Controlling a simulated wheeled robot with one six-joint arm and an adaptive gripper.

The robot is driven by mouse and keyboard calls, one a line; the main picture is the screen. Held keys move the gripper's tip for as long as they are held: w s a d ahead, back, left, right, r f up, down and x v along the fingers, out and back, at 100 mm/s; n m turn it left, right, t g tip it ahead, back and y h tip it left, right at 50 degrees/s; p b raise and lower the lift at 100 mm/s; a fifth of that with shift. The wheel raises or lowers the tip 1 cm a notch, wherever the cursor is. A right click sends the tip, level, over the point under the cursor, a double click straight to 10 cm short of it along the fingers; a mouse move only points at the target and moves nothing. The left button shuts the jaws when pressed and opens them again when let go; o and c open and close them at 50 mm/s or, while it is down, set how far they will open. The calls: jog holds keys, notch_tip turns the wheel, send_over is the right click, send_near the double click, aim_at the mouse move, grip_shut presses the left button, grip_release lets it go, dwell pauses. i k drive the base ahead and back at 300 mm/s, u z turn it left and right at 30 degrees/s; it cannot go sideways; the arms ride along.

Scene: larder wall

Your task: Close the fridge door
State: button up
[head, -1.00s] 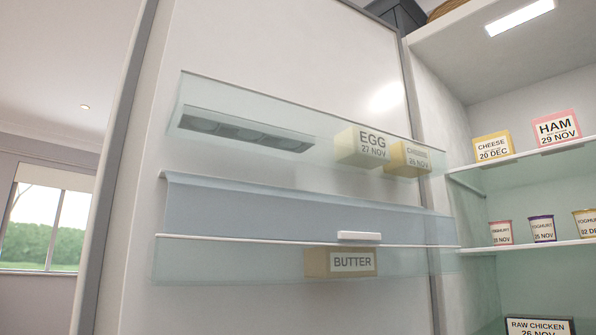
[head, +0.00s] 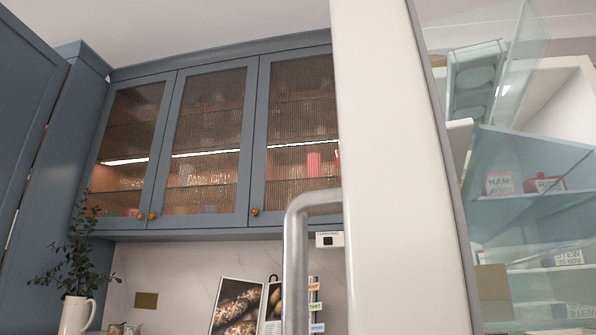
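The white fridge door (head: 395,170) stands open and is seen nearly edge-on in the head view, running from top to bottom right of centre. Its grey bar handle (head: 297,255) sticks out on the left side. On its inner side, at right, are clear door bins, with an egg rack (head: 476,75) high up and a plain tan box (head: 493,290) low down. Shelves with labelled food (head: 498,184) show through clear panels at far right; some lettering reads reversed. My gripper is not in view, so its state and distance from the door are hidden.
Blue wall cabinets (head: 210,235) with ribbed glass doors hang at left, closed. A tall blue cabinet stands at far left.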

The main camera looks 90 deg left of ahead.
aim_at(411, 271)
jog(key=k, duration=0.85)
jog(key=u, duration=2)
